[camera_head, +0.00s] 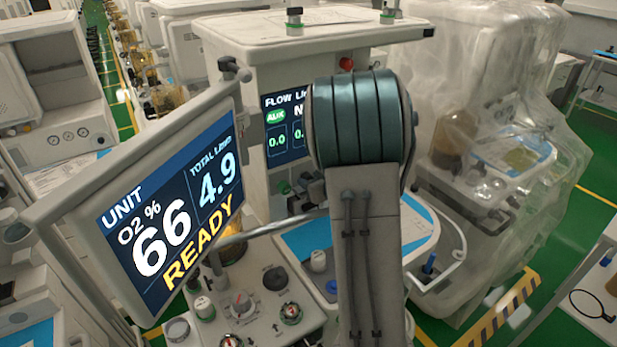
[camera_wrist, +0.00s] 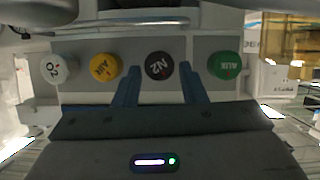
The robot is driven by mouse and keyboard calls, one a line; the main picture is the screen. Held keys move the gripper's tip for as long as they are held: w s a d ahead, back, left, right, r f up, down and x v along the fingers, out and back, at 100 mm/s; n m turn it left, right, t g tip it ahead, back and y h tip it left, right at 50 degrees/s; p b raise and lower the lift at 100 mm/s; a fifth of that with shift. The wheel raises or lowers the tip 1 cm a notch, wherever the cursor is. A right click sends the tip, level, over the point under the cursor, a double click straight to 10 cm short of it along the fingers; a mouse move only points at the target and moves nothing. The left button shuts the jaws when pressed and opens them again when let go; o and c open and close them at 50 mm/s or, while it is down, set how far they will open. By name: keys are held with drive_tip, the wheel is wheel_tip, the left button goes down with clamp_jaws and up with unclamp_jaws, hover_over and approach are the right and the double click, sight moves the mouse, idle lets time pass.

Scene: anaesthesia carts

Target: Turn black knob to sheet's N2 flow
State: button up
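The black knob (camera_wrist: 158,66), marked N2, sits on a grey panel in the wrist view, its letters upside down. My gripper (camera_wrist: 159,72) is open, with one blue finger on each side of this knob. Small gaps seem to show between fingers and knob; contact cannot be told. In the head view my arm hides the knob and gripper. The flow screen (camera_head: 284,125) behind my arm shows AUX at 0.0; its N column is partly hidden. The unit monitor (camera_head: 165,208) reads O2 66 %, total 4.9 L/min, READY. No sheet with a readable N2 flow shows.
Beside the black knob are the yellow AIR knob (camera_wrist: 105,67), white O2 knob (camera_wrist: 55,69) and green AUX knob (camera_wrist: 226,65). The lower panel carries another dark knob (camera_head: 275,278) and several dials. A plastic-covered cart (camera_head: 500,110) stands right.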

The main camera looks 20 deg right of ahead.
drive_tip(key=shift+x, duration=1)
drive_tip(key=c, duration=0.7)
drive_tip(key=shift+f, duration=0.15)
